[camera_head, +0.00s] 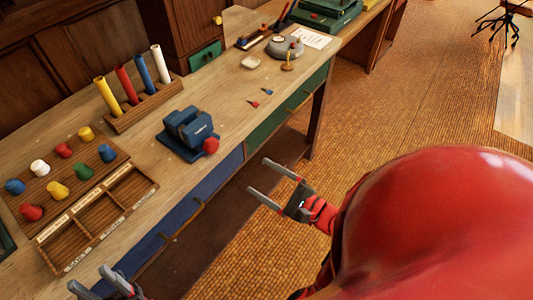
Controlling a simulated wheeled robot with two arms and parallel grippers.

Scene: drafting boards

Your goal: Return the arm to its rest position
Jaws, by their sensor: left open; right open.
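My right gripper (259,175) is open and empty, its grey fingers pointing left in front of the workbench's front edge. Its red wrist leads back to a large red rounded surface of my own arm, which fills the lower right. My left gripper (87,276) is at the bottom left edge, open, with only its fingers and a bit of its body in view. It is near the bench's front edge, below the wooden compartment tray (128,213). Neither gripper touches a loose object. The rest of the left arm is out of view.
The wooden workbench (232,100) carries a blue vise (187,130), a rack of coloured tubes (144,110) and a board of coloured knobs (60,178). Its front has blue and green drawers with handles. Free floor (400,110) lies to the right.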

